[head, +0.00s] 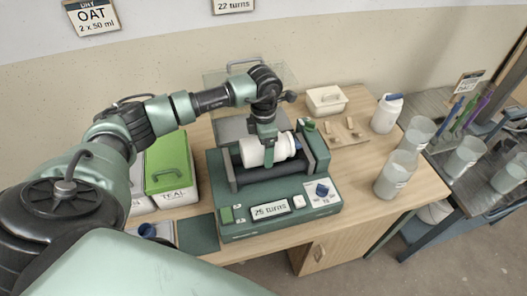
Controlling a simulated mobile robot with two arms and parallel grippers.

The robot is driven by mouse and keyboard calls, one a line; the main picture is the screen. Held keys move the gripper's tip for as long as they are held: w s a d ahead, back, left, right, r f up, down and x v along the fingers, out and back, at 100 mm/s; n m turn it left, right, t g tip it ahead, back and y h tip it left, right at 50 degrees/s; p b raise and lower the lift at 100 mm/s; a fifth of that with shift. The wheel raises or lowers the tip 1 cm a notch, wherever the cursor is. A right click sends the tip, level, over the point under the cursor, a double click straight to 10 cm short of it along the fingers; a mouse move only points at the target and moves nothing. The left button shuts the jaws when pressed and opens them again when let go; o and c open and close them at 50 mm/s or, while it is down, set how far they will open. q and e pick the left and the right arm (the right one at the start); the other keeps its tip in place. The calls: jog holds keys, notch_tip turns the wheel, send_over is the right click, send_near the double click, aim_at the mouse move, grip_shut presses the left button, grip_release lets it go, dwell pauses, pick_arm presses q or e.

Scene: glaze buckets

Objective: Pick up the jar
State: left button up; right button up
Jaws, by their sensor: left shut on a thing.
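A white jar (256,152) with a blue cap lies on its side on the dark rollers of a green machine (228,232). The machine's front label reads "25 turns". My left gripper (268,152) reaches down from above and is shut on the jar, around its middle. The jar lies at the level of the rollers; whether it touches them is hard to tell. The fingers hide part of the jar. My right gripper is not in the picture.
A green-lidded box (167,165) marked TEAL stands left of the machine. A lidded white tub (326,99), another white jar (387,113) and translucent buckets (395,175) stand to the right. A clear guard is raised behind the rollers. Bare wood lies between machine and buckets.

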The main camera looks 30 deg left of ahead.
pick_arm(q)
notch_tip(320, 180, up, 28)
jog(key=p, duration=0.4)
jog(key=shift+f, duration=0.15)
dwell(1.2)
jog(key=shift+f, duration=0.15)
